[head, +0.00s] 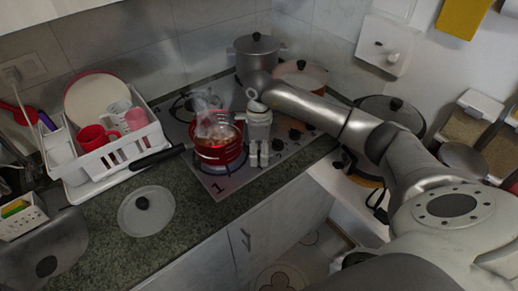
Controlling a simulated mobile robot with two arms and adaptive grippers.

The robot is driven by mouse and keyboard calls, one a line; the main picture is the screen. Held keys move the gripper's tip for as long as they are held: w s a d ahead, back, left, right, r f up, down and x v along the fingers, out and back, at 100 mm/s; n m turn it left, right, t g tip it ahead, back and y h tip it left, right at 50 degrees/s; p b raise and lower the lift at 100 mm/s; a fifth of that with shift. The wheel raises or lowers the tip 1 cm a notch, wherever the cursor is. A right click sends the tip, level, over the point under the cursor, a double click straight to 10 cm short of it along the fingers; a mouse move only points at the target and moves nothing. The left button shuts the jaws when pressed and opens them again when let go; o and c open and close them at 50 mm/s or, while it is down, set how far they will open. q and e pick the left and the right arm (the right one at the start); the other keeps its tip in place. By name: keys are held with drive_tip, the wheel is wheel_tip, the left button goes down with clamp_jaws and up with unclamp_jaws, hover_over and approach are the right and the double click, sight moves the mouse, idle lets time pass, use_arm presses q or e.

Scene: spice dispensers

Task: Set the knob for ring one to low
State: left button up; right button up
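The stove (205,173) is a light metal hob set in the dark counter, with a "1" (219,187) marked at its near left corner. A steaming red pot (218,151) stands on the ring beside that mark. Several dark knobs (295,134) run along the stove's right front side. My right gripper (258,160) points down just right of the red pot, at the near end of the knob row. Its two fingers are close together with a narrow gap. It hides whatever knob is beneath it, so contact cannot be told. My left gripper is out of view.
A pan handle (158,157) sticks out left of the red pot. A tall grey pot (257,58) stands behind my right gripper. A lid (146,211) lies on the counter near a white dish rack (150,137). Counter in front of the stove is clear.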

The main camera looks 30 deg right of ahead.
sight(259, 152)
drive_tip(key=c, duration=1)
drive_tip(key=shift+d+m+b, duration=0.1)
drive_tip(key=shift+m+b, duration=0.35)
drive_tip(key=shift+m, duration=0.35)
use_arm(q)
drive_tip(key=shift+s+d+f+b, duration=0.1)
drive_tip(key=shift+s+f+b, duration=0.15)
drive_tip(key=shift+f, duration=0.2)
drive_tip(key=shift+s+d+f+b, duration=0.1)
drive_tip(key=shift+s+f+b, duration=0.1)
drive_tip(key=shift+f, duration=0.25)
use_arm(e)
drive_tip(key=shift+m, duration=1.5)
drive_tip(key=o, duration=1.1)
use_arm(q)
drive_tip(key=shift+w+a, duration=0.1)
use_arm(e)
wheel_tip(259, 152, up, 12)
drive_tip(key=shift+r, duration=0.1)
